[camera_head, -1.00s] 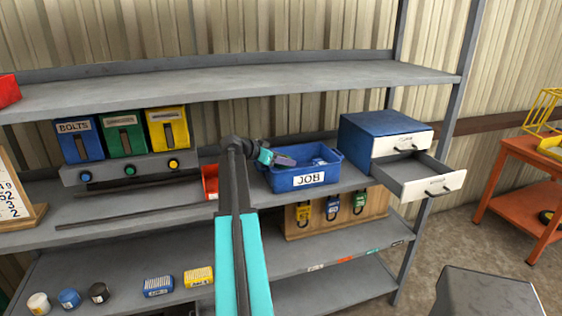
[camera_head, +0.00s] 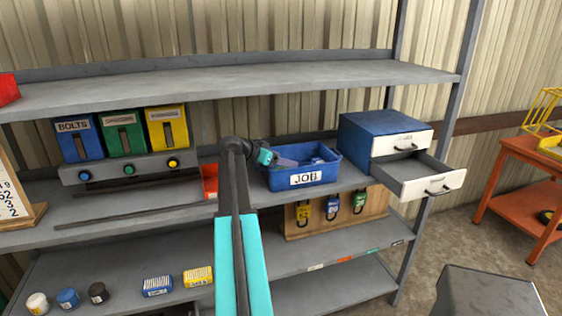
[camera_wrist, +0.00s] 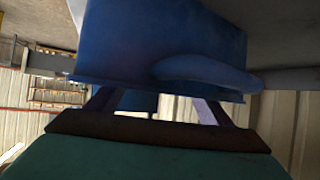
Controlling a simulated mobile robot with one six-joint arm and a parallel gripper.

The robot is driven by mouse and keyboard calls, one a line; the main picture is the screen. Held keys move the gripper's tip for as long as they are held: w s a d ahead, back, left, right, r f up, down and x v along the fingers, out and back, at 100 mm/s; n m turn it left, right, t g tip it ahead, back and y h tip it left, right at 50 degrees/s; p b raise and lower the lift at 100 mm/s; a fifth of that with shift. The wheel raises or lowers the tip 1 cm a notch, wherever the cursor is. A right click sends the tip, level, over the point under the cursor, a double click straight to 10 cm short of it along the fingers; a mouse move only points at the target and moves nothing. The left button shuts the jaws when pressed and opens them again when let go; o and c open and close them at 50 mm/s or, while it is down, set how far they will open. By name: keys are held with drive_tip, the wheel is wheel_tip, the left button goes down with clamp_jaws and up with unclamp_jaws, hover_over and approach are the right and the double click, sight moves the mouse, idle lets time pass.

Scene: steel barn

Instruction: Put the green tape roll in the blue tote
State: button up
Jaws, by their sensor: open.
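The blue tote (camera_head: 330,174), labelled JOB, stands upright on the middle shelf. My gripper (camera_head: 287,162) is at the left part of its opening, tilted down toward the inside. In the wrist view the open fingers (camera_wrist: 156,102) are spread in front of a large blue surface (camera_wrist: 115,35), with a rounded blue shape (camera_wrist: 205,72) close by. I see nothing held between the fingers. Something blue shows inside the tote, too small to name. I cannot make out a green tape roll in either view; the tote's interior is mostly hidden.
A blue drawer cabinet (camera_head: 375,130) with an open lower drawer (camera_head: 415,178) stands right of the tote. A red bin (camera_head: 210,181) is on the left. White (camera_head: 37,303), blue (camera_head: 68,298) and black (camera_head: 98,293) rolls lie on the lower shelf. The upper shelf (camera_head: 240,82) hangs overhead.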

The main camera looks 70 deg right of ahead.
drive_tip(key=shift+r, duration=0.1)
drive_tip(key=shift+r+p, duration=0.55)
drive_tip(key=shift+p, duration=0.2)
drive_tip(key=shift+w+a, duration=0.2)
drive_tip(key=shift+a, duration=0.05)
drive_tip(key=b+v, duration=0.3)
drive_tip(key=v, duration=0.8)
drive_tip(key=shift+a+r, duration=0.15)
